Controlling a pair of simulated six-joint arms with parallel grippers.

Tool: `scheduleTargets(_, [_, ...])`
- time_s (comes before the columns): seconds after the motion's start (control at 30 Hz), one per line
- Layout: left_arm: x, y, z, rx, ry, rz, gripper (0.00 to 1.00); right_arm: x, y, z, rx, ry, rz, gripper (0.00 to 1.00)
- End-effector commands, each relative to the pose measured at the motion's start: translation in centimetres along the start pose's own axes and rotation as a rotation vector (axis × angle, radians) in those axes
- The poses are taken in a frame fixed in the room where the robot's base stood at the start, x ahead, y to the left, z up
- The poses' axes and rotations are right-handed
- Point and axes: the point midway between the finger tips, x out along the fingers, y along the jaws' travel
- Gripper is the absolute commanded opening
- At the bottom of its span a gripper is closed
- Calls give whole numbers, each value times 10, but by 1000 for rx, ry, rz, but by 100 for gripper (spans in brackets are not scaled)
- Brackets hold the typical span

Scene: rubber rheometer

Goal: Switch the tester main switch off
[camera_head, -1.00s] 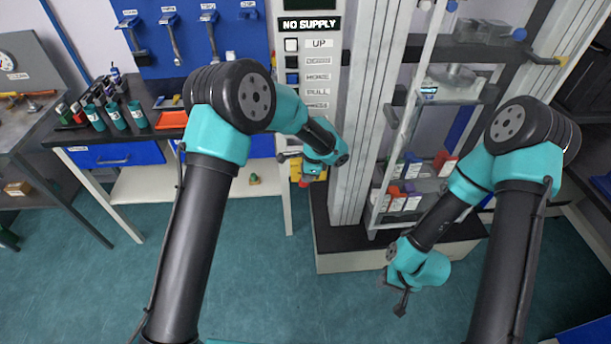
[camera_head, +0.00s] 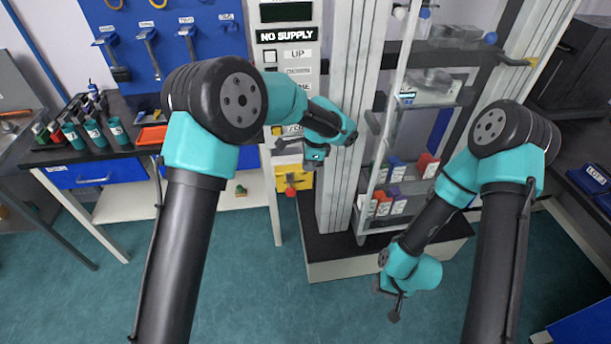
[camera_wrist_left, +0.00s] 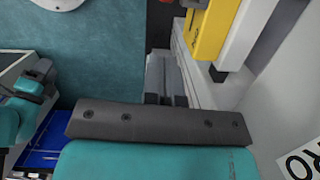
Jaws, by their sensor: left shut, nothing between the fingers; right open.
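The tester's tall panel (camera_head: 287,35) reads NO SUPPLY above a column of buttons. Low on it is a yellow switch plate (camera_head: 301,181) with a red knob (camera_head: 290,192), apparently the main switch; its setting cannot be read. My left gripper (camera_head: 283,143) is shut and empty, just above and left of the plate, apart from it. In the left wrist view, the shut fingers (camera_wrist_left: 165,88) point at the machine's side, with a yellow part (camera_wrist_left: 212,28) up and right of them. My right gripper (camera_head: 389,303) is open and empty, low in front of the base.
A glass-fronted cabinet (camera_head: 425,130) with small boxes stands right of the tester. A bench (camera_head: 120,150) with cups and an orange tray (camera_head: 151,135) is at left, below a blue tool board (camera_head: 165,35). Open floor (camera_head: 250,290) lies in front.

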Motion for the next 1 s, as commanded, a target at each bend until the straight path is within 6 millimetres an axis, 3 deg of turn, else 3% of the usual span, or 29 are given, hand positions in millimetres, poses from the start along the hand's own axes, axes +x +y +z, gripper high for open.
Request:
scheduleTargets(0.2, [-22, 0, 0, 0, 1, 0, 0, 0, 0, 0, 0, 0, 0, 43])
scheduleTargets(0.73, [-23, 0, 0, -1, 1, 1, 0, 0, 0, 0, 0, 0, 0, 43])
scheduleTargets(0.87, [-10, 3, 5, -26, 18, 17, 0, 0, 0, 0, 0, 0, 0, 43])
scheduleTargets(1.0, [34, 14, 20, -117, 82, 67, 0, 0, 0, 0, 0, 0, 0, 43])
